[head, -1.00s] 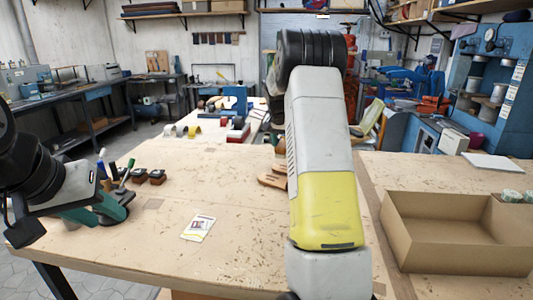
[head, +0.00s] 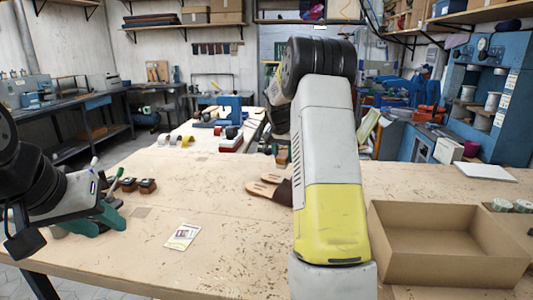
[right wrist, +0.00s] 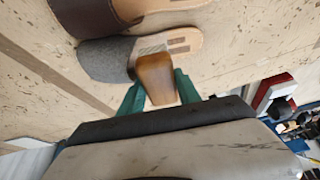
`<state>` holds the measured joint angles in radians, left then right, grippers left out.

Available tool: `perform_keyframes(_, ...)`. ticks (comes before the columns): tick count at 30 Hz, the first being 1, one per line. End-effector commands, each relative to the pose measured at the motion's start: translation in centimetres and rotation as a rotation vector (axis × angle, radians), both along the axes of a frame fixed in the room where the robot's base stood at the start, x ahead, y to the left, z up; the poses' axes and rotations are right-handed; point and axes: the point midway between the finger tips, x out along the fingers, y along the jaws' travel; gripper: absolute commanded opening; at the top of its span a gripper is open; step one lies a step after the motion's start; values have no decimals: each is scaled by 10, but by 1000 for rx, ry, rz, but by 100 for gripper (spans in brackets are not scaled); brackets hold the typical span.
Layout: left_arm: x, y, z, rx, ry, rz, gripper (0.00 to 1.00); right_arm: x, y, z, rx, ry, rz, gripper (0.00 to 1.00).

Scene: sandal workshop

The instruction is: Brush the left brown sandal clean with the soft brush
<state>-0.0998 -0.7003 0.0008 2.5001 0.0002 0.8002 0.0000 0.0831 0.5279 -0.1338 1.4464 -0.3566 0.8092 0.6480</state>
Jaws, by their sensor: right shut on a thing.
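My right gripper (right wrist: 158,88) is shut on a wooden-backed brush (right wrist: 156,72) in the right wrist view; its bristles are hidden. The brush overlaps the grey felt sandal (right wrist: 108,58) in that view; I cannot tell whether they touch. A brown sandal (right wrist: 95,14) lies beside the grey one, cut off by the picture's top edge. In the head view, tan insoles (head: 263,189) and a brown strap (head: 285,191) show left of my right arm, which hides the rest and the right gripper. My left gripper (head: 100,220) is at the table's left side, its jaw gap unclear.
A open cardboard box (head: 450,272) stands on the right of the table. A printed card (head: 183,237) lies at the front left. Small dark-topped jars (head: 147,186) and pens (head: 117,175) stand near my left gripper. The table's middle left is clear.

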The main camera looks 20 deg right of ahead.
Motion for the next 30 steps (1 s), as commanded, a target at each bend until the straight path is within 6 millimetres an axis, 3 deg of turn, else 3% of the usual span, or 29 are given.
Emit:
perform_keyframes(15, 0, 0, 0, 0, 0, 0, 36, 0, 0, -46, 0, 2, 0, 0)
perform_keyframes(30, 0, 0, 0, 0, 0, 0, 36, 0, 0, -57, 0, 0, 0, 0)
